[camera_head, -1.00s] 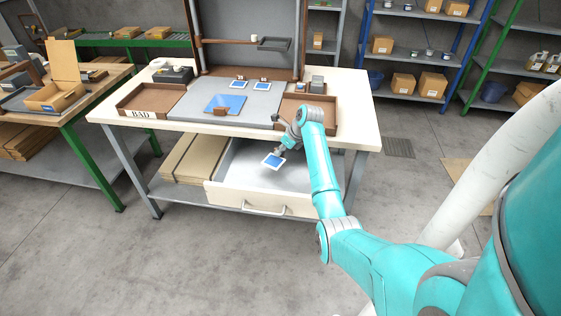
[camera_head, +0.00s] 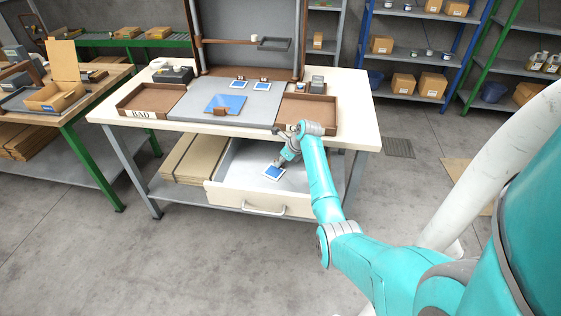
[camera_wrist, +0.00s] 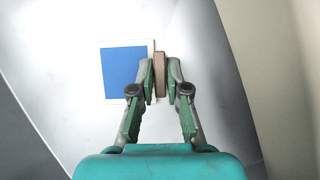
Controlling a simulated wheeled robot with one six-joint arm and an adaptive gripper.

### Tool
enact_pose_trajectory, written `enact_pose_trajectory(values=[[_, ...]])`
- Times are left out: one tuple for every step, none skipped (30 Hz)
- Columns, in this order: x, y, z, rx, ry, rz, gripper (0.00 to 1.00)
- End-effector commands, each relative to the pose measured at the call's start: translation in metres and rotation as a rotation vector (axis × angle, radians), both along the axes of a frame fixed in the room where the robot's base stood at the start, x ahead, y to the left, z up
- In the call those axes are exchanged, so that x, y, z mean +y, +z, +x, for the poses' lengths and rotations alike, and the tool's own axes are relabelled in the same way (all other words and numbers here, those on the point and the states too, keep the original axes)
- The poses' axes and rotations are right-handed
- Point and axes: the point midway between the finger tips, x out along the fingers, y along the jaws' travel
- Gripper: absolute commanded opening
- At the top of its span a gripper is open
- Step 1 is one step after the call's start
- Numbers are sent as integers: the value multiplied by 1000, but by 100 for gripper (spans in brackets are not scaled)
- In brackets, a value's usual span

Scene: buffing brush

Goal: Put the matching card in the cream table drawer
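The cream table drawer (camera_head: 225,196) is pulled out under the workbench. A white card with a blue square (camera_head: 273,174) is inside it, low over or on the drawer floor; I cannot tell if it touches. My gripper (camera_head: 281,162) reaches into the drawer at the card's far right edge. In the wrist view, my gripper (camera_wrist: 161,78) has its fingers closed on either side of a brown tab (camera_wrist: 160,74) at the edge of the card (camera_wrist: 123,72). The card lies left of the fingers, nearly flat to the pale drawer floor.
Two more cards with blue squares (camera_head: 238,84) (camera_head: 263,86) stand at the back of the grey mat (camera_head: 255,108). A blue piece with a brown part (camera_head: 228,102) lies mid-mat. Brown trays flank it, the left (camera_head: 150,98) marked BAD, the right (camera_head: 308,112) apparently empty.

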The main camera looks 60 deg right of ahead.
Motion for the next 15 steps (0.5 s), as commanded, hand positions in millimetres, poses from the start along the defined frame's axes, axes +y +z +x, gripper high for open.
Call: enact_pose_trajectory(values=[[0, 0, 0, 0, 0, 0, 33], [0, 0, 0, 0, 0, 0, 36], [0, 0, 0, 0, 0, 0, 36], [0, 0, 0, 0, 0, 0, 36], [0, 0, 0, 0, 0, 0, 36], [0, 0, 0, 0, 0, 0, 36], [0, 0, 0, 0, 0, 0, 36], [0, 0, 0, 0, 0, 0, 36], [0, 0, 0, 0, 0, 0, 36], [0, 1, 0, 0, 0, 0, 36], [0, 2, 0, -1, 0, -1, 36], [0, 3, 0, -1, 0, -1, 36], [0, 5, -1, -1, 0, -1, 36], [-1, 7, -2, -1, -1, -2, 36], [0, 11, -4, -1, -1, -2, 36]])
